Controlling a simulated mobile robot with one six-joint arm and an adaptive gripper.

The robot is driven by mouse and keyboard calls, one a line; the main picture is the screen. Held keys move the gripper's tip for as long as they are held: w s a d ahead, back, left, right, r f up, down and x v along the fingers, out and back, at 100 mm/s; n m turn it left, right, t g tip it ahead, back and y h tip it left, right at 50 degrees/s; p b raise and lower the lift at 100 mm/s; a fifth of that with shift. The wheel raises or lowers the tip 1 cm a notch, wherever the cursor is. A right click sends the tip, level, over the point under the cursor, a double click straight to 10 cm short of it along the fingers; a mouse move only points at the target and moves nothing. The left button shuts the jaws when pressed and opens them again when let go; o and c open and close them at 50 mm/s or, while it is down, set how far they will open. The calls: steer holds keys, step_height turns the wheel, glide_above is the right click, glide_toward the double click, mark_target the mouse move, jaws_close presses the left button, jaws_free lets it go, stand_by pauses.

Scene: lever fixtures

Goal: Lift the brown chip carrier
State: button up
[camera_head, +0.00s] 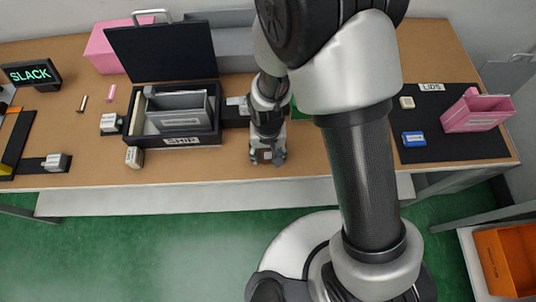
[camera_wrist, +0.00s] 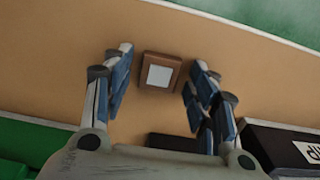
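The brown chip carrier (camera_wrist: 147,80) is a small square brown frame with a pale square centre, lying on the tan table top. In the wrist view it appears between the two fingers of my gripper (camera_wrist: 160,70), with a gap on each side. In the head view my gripper (camera_head: 267,157) points down near the table's front edge. The carrier shows there only as a small pale patch (camera_head: 267,154) between the fingers, mostly hidden. My gripper is open and holds nothing. How far the fingertips are above the table is hard to tell.
A black case labelled SHIP (camera_head: 181,141) with a raised lid and a grey bin (camera_head: 180,112) stands left of my gripper. A dark mat (camera_head: 440,151) on the right bears a pink bin (camera_head: 478,110) and a blue block (camera_head: 413,139). Some green (camera_wrist: 22,140) shows in the wrist view's lower left.

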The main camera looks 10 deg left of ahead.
steer(key=c, duration=0.7)
